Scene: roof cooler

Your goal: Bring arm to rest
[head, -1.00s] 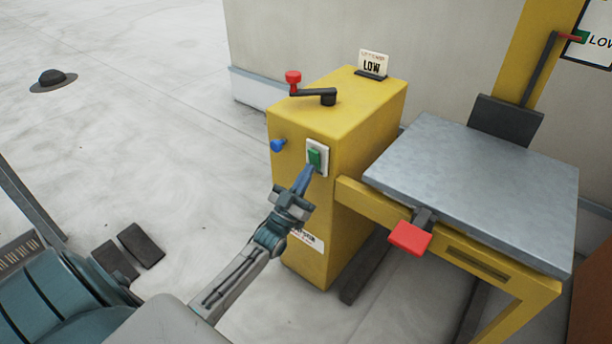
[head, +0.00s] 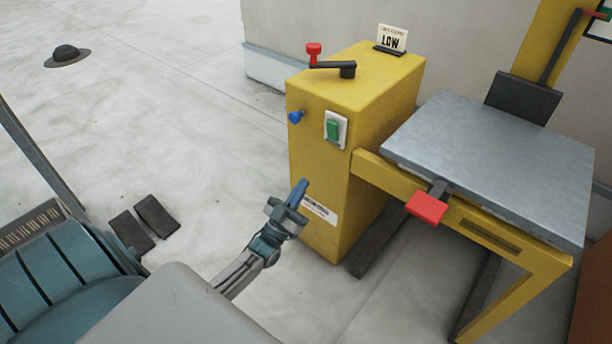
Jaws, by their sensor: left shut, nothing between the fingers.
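My left gripper (head: 299,192) is shut and empty, with its blue fingertips together. It is in front of the lower front face of the yellow cabinet (head: 318,160) and beside a white label there. It is below the green switch (head: 333,130) in its white plate and is apart from it. My left arm (head: 245,270) reaches in from the lower left. My right gripper is not in view.
A blue knob (head: 295,117), a red-knobbed crank (head: 330,64) and a LOW sign (head: 392,39) are on the cabinet. A grey platform (head: 490,160) with a red pedal (head: 427,207) stands right. A dark hat-shaped object (head: 67,56) lies on open floor at left.

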